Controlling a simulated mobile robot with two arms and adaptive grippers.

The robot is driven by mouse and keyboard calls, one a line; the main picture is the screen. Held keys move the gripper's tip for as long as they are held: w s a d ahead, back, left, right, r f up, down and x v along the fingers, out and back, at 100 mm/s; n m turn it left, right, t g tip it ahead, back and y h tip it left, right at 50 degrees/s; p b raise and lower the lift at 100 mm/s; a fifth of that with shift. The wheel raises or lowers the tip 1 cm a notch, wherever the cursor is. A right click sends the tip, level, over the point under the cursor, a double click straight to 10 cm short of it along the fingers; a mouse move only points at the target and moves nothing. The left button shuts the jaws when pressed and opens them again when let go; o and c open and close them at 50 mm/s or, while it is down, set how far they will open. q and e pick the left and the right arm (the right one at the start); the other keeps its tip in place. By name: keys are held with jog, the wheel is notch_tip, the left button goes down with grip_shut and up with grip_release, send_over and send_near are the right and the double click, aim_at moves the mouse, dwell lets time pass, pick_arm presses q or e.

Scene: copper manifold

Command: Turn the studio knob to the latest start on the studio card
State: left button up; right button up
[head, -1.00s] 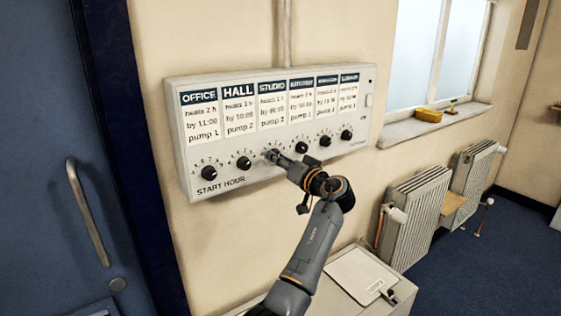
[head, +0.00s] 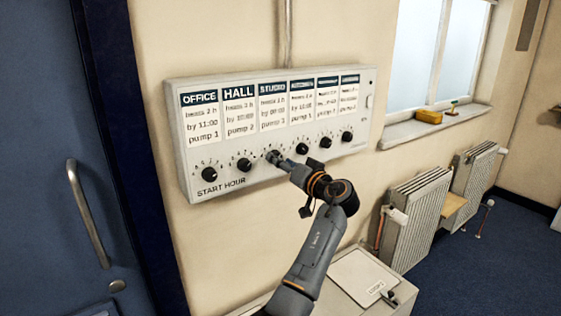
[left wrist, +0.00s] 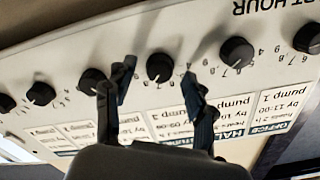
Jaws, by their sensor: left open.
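The white control panel (head: 280,165) hangs on the wall with a row of cards and black knobs. The studio card (head: 272,107) is third from the left; its small print is blurred, with a middle line that looks like "by 09:00". In the left wrist view, which is upside down, the open fingers (left wrist: 158,72) stand either side of the studio knob (left wrist: 160,67), with gaps visible. The knob's pointer setting is not legible. My right gripper is not in view.
The hall knob (head: 244,164) and office knob (head: 208,173) are to the left; the fourth knob (head: 302,148) is close to the right. Below are a white cabinet with a clipboard (head: 362,275) and radiators (head: 418,220). A blue door (head: 60,120) is at left.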

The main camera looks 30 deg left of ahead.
pick_arm(q)
jog(key=v, duration=1.1)
jog(key=shift+a, duration=0.1)
